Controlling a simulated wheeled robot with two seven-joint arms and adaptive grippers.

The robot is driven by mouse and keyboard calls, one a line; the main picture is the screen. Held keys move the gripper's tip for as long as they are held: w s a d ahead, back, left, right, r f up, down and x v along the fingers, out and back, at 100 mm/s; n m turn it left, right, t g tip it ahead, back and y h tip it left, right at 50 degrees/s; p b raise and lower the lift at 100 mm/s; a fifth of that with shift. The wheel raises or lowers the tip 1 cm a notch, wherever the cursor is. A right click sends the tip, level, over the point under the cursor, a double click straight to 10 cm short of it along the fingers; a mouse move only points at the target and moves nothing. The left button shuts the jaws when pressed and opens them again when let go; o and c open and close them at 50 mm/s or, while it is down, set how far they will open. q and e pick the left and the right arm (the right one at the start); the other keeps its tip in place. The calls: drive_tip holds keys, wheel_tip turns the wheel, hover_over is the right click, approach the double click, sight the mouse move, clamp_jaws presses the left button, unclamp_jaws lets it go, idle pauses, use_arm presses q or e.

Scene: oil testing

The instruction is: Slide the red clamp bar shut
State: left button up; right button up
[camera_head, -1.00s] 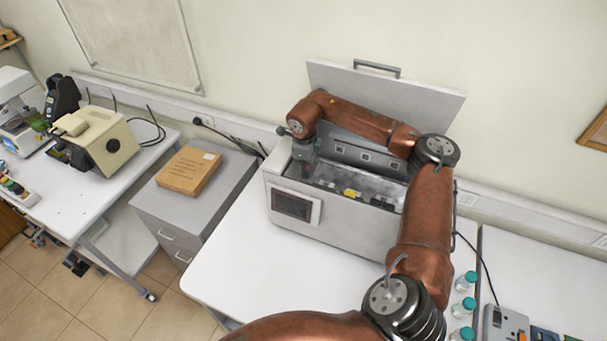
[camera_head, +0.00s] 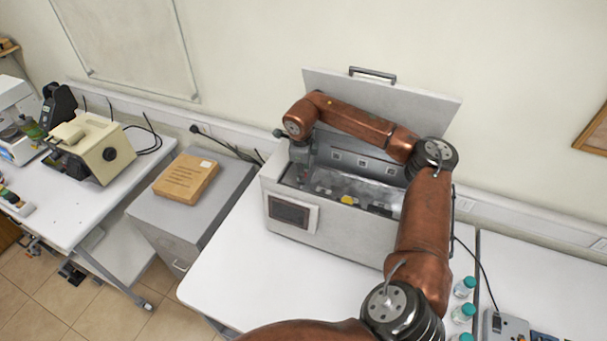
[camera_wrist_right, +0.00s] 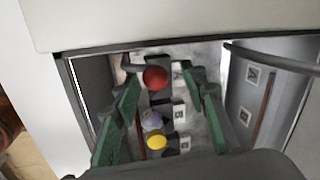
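A round red knob (camera_wrist_right: 155,78) shows in the right wrist view inside the open grey-white machine (camera_head: 330,232). It lies between the fingertips of my right gripper (camera_wrist_right: 161,84), which is open with green pads and shows a gap on both sides of the knob. I cannot tell whether the knob belongs to the clamp bar. A thin dark-red strip (camera_wrist_right: 262,122) runs along the inner wall to the right. In the head view my right gripper (camera_head: 301,176) reaches down into the machine's left end, its fingertips hidden by the front wall. My left gripper is out of view.
A yellow knob (camera_wrist_right: 157,142) and a purple knob (camera_wrist_right: 152,121) sit near the red one, beside lettered tags. The raised lid (camera_head: 430,105) stands behind my right arm. Several teal-capped bottles (camera_head: 463,312) stand at the right. The table's front left (camera_head: 235,290) is clear.

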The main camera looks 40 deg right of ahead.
wheel_tip(320, 180, up, 10)
drive_tip(key=s+a, duration=0.1)
drive_tip(key=shift+s+a, duration=0.15)
drive_tip(key=shift+a, duration=0.15)
idle(0.4)
